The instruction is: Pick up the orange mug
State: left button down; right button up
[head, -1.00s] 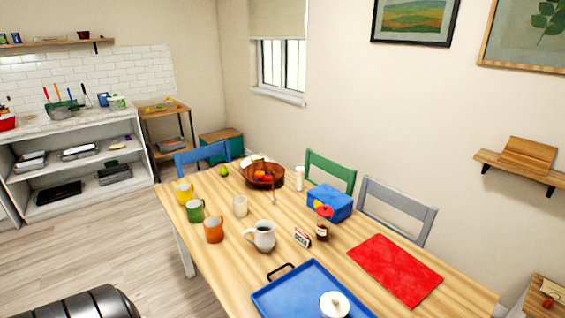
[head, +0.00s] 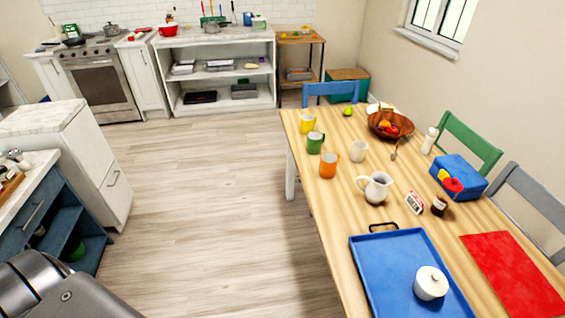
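The orange mug (head: 328,165) stands upright on the wooden table (head: 330,230), near its left edge. Its handle points right. A green mug (head: 315,143) stands just behind it, and a yellow mug (head: 307,123) stands farther back. A white cup (head: 358,151) is to its right, and a white pitcher (head: 376,187) is in front and to the right. A dark grey part of my own arm shows at the lower left, well apart from the mug. Neither gripper is in view.
A fruit bowl (head: 391,124), blue box (head: 458,176) and red mat (head: 515,275) are farther right. The floor (head: 210,200) left of the table is open. Counters (head: 95,150) stand at the left.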

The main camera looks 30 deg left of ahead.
aim_at(330, 161)
jog(key=z, duration=0.15)
jog(key=k, duration=1.35)
jog(key=u, duration=0.1)
jog(key=i, duration=0.6)
jog(key=u, duration=0.9)
jog(key=i, duration=1.5)
jog(key=z, duration=0.9)
jog(key=i, duration=0.4)
jog(key=z, duration=0.45)
